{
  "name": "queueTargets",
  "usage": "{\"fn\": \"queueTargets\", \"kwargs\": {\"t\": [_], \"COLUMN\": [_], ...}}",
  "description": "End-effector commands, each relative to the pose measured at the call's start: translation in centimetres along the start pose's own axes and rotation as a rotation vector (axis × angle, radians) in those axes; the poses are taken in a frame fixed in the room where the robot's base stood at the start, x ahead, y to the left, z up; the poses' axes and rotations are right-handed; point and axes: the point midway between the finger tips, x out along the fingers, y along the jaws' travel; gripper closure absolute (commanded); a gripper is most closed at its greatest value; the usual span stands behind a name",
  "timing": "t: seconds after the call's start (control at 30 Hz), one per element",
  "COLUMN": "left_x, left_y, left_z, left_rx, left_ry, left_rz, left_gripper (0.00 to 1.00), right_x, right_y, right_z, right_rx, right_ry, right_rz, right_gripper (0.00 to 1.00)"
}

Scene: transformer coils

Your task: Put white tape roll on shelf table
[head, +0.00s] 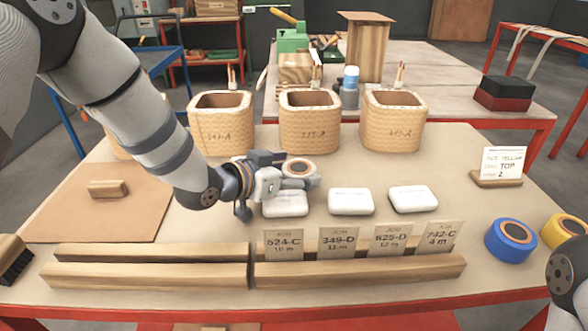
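My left gripper (290,181) is over the middle of the front table, above the leftmost white rounded block. It appears shut on the white tape roll (300,168), a pale ring with an orange-brown core. The fingers partly hide the roll, which seems held just above the block. My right arm shows only as a link at the lower right edge; its gripper is out of view. I cannot tell which surface is the shelf table.
A blue tape roll (510,240) and a yellow one (562,230) lie at right, near a sign (501,163). Wooden bars (150,275) line the front.

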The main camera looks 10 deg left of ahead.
Motion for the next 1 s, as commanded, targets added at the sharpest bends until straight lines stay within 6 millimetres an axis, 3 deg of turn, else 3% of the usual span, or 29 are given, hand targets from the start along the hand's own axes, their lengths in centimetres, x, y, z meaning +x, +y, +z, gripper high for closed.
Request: {"fn": "queueTargets", "kwargs": {"t": [0.37,0.47,0.8,1.0], "left_x": [-0.2,-1.8,-10.3,-12.1], "left_y": [0.0,-0.1,0.0,0.0], "left_z": [-0.6,-0.7,-1.0,-0.6], "left_rx": [0.001,0.001,0.002,0.000], "left_ry": [0.002,0.003,0.007,0.003], "left_rz": [0.000,-0.002,-0.002,0.000], "left_gripper": [0.21,0.21,0.21,0.21], "right_x": [-0.2,-0.7,-3.4,-3.8], "right_y": [0.0,0.0,-0.1,-0.1], "right_z": [-0.1,-0.3,-1.6,-1.9], "right_rx": [0.000,0.000,0.001,0.001], "right_ry": [0.004,0.019,0.091,0.103], "right_rz": [0.000,-0.001,-0.004,-0.005], "right_gripper": [1.00,1.00,1.00,1.00]}}
